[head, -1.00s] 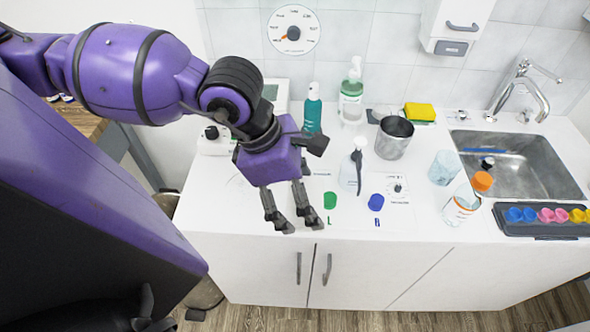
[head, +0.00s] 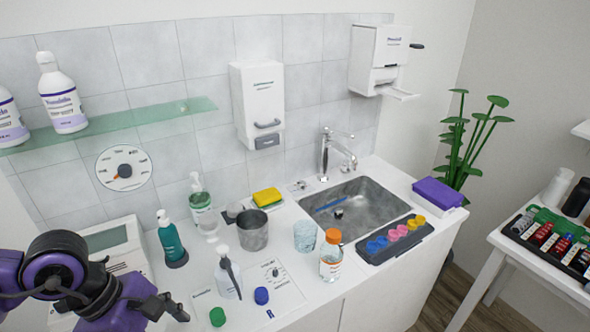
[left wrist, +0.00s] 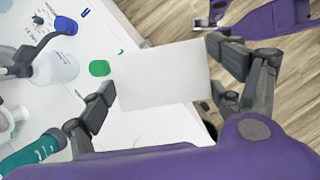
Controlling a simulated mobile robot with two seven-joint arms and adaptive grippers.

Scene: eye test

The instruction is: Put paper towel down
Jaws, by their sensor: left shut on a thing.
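The paper towel is a plain white sheet (left wrist: 150,65) in the left wrist view. It lies between the two dark fingers of my left gripper (left wrist: 168,80), which is shut on it. In the head view my left gripper (head: 168,306) is at the lower left, over the front left of the white counter (head: 205,262). I cannot make out the sheet there. In the left wrist view the green cap (left wrist: 99,68) is just beside the sheet, on the counter.
A spray bottle (head: 228,275), teal bottle (head: 171,240), metal beaker (head: 252,232) and orange-capped jar (head: 331,262) crowd the counter. A tray of coloured caps (head: 372,258) lies before the sink (head: 375,203). A white dispenser (head: 378,50) hangs above. A side table (head: 512,245) stands right.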

